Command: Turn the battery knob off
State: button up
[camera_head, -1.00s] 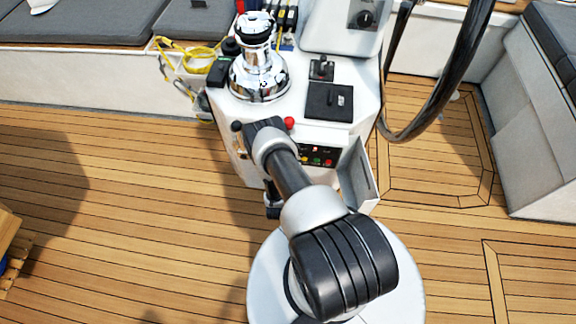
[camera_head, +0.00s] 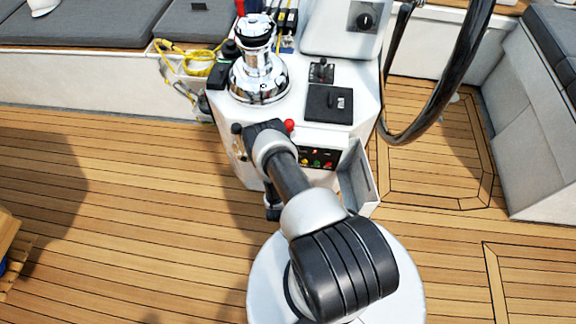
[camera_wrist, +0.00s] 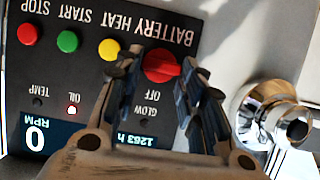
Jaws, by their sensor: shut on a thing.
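The red battery knob (camera_wrist: 162,66) is on a dark engine panel (camera_wrist: 60,88), which appears upside down in the wrist view. The word BATTERY is printed above it in the picture and OFF below it. My gripper (camera_wrist: 160,78) is shut on the knob, with one finger on each side. The knob's lower part is partly hidden by the fingers, and its exact turn angle is hard to tell. In the head view the panel (camera_head: 318,157) shows on the white pedestal, while my arm hides the knob and fingertips.
Yellow, green and red buttons (camera_wrist: 68,41) sit beside the knob. A chrome fitting (camera_wrist: 268,112) is close to my right finger.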

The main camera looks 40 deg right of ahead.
jog(key=shift+a, duration=0.1)
jog(key=shift+c, duration=0.2)
jog(key=n+g+h, duration=0.1)
jog(key=n, duration=0.1)
jog(key=n+g+h, duration=0.1)
jog(key=n+h, duration=0.1)
jog(key=n, duration=0.1)
jog(key=w+f+n+g+h, duration=0.1)
jog(key=n, duration=0.2)
jog(key=shift+a, duration=0.4)
jog(key=shift+n, duration=0.3)
dwell(0.4)
jog(key=o, duration=1.1)
jog(key=shift+r, duration=0.1)
